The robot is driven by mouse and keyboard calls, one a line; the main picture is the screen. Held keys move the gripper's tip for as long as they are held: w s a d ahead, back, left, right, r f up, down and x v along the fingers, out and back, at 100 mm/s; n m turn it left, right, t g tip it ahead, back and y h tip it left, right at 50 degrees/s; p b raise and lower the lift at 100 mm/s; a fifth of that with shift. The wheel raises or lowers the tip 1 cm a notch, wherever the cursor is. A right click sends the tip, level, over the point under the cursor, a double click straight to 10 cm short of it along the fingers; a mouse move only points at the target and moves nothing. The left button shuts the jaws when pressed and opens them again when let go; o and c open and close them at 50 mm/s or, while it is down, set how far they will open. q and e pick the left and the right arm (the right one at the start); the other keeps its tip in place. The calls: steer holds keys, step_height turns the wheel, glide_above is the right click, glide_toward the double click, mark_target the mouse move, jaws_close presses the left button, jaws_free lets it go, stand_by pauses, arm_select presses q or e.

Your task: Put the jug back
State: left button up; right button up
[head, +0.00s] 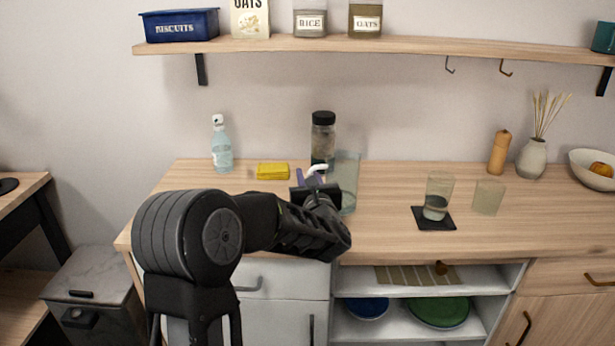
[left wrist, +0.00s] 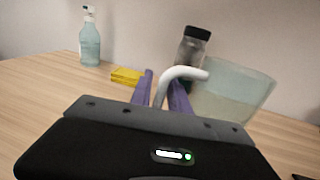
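The clear glass jug (head: 346,178) with a white handle (head: 316,168) is upright at the middle of the counter, right of my left gripper (head: 311,180). I cannot tell whether its base touches the wood. In the left wrist view the jug (left wrist: 232,92) is beyond the purple fingers of the left gripper (left wrist: 163,92). The white handle (left wrist: 183,73) passes between these fingers, which look closed on it. My left forearm hides part of the counter front. My right gripper is in neither view.
A dark-lidded jar (head: 322,137) stands close behind the jug. A yellow sponge (head: 272,171) and a spray bottle (head: 221,146) are to the left. A glass with liquid (head: 438,195) stands on a black coaster (head: 434,223), beside another glass (head: 488,197). A shelf (head: 400,45) hangs above.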

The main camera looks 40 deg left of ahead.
arm_select(q)
steer(key=shift+o, duration=0.9)
steer(key=b+v, duration=0.1)
steer(key=v, duration=1.1)
steer(key=shift+b, duration=0.3)
stand_by(0.4)
